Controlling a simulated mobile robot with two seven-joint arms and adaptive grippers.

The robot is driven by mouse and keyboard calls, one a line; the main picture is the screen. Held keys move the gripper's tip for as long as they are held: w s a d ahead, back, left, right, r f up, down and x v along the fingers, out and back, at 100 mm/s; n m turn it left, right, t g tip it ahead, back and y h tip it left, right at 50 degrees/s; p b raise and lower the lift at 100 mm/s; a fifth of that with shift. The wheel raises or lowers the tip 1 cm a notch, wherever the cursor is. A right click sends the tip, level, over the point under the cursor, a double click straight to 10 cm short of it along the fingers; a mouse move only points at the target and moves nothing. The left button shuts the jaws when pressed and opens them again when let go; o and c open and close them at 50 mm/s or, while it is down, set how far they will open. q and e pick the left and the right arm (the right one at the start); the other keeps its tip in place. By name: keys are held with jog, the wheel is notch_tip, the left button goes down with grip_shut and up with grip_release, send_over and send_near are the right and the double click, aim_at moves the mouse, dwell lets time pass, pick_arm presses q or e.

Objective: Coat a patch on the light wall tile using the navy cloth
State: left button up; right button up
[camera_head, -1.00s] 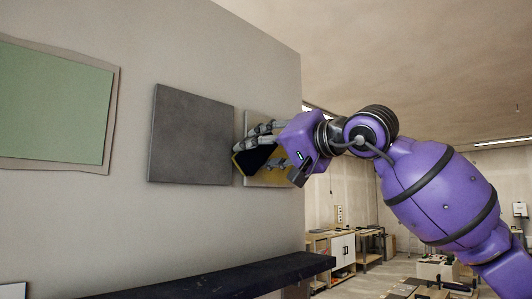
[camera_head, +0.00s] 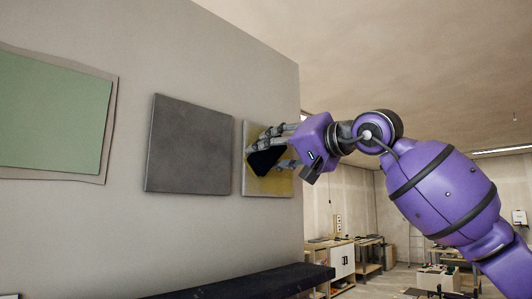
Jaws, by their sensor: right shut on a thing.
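The light wall tile (camera_head: 249,183) hangs at the right end of the wall, with a yellowish coat (camera_head: 276,184) over part of its face. The navy cloth (camera_head: 262,163) is a dark pad in my right gripper (camera_head: 272,152), which is shut on it. The cloth is in front of the tile's left-middle part; whether it touches the face I cannot tell. The fingers and cloth hide the tile's centre and part of its upper right. My left gripper is not in view.
A dark grey tile (camera_head: 190,146) hangs just left of the light tile, and a green panel (camera_head: 52,112) farther left. A dark shelf (camera_head: 250,284) runs along the wall below. Workbenches (camera_head: 343,258) stand in the room behind, at right.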

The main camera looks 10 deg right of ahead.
aim_at(249, 142)
jog(key=w+d, duration=0.2)
jog(key=d, duration=0.1)
jog(key=w+d+r, duration=0.1)
jog(key=d, duration=0.2)
jog(key=w+d+r, duration=0.1)
jog(key=w+d, duration=0.1)
jog(key=d, duration=0.1)
jog(key=shift+w, duration=0.3)
jog(key=shift+r, duration=0.4)
jog(key=shift+a+f, duration=0.1)
jog(key=shift+a, duration=0.1)
jog(key=shift+s+a+f, duration=0.1)
jog(key=shift+s+a, duration=1.2)
jog(key=shift+a, duration=0.65)
jog(key=shift+s+a+r, duration=0.1)
jog(key=shift+s+a, duration=1.15)
jog(key=shift+a, duration=0.75)
jog(key=shift+s+a+f, duration=0.1)
jog(key=shift+s+a, duration=1.2)
jog(key=shift+a, duration=0.65)
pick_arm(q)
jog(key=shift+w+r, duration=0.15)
